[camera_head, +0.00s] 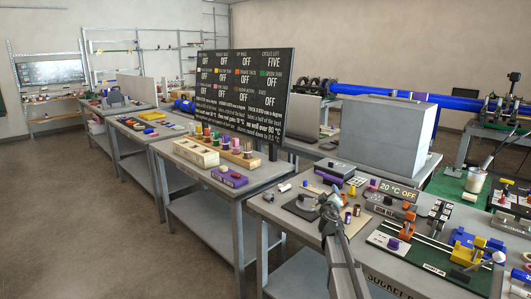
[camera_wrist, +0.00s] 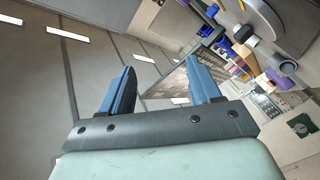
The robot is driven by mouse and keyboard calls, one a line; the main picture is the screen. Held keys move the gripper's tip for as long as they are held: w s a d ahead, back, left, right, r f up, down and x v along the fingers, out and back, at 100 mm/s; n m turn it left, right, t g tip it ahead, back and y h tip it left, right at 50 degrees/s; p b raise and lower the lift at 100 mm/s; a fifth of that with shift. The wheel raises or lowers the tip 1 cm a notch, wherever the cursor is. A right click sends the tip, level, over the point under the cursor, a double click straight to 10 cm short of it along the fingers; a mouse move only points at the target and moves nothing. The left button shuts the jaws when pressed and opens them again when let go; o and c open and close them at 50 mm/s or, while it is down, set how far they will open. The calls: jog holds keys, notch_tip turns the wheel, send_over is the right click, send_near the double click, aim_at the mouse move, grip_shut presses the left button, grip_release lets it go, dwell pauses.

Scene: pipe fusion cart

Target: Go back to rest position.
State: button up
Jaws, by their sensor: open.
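My gripper (camera_wrist: 160,75) shows in the wrist view with its two blue fingers apart and nothing between them. In the head view, my arm rises from the bottom edge, and its end is near the front of the fusion cart's bench (camera_head: 290,222). My fingers are too small there to make out clearly. The wrist view is tilted and looks past the fingers at ceiling lights (camera_wrist: 67,34) and the room.
On the bench near my arm are small fittings, a grey unit with a "20 °C OFF" display (camera_head: 398,190) and a green board with blue and yellow clamps (camera_head: 465,250). A black status board (camera_head: 240,95) stands behind. Floor at left is clear.

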jog(key=s+a+f+n+g+y, duration=0.1)
jog(key=s+a+f+n+y, duration=0.15)
jog(key=a+f, duration=0.45)
jog(key=s+a+f+n+y, duration=0.2)
jog(key=s+a+f+y, duration=0.15)
jog(key=a, duration=0.65)
notch_tip(320, 180, down, 7)
jog(key=s+m+g+h, duration=0.1)
jog(key=s+h, duration=0.1)
jog(key=s, duration=0.1)
jog(key=s+d+f+m+g+h, duration=0.2)
jog(key=s+d+f+m+g, duration=0.3)
jog(key=s+f, duration=0.9)
jog(key=s+d+f+m+g+h, duration=0.2)
jog(key=s+d+f+g, duration=0.45)
jog(key=s+f, duration=0.85)
jog(key=s+f+m+g+y, duration=0.1)
jog(key=s+f+g, duration=0.2)
jog(key=s, duration=0.7)
jog(key=s+a+f+m+g+y, duration=0.1)
jog(key=s+f+g, duration=0.2)
jog(key=s, duration=0.8)
jog(key=s+a+f+m+g+y, duration=0.1)
jog(key=s+f+g, duration=0.3)
jog(key=s, duration=0.7)
jog(key=shift+a+y, duration=0.15)
jog(key=shift+y, duration=0.15)
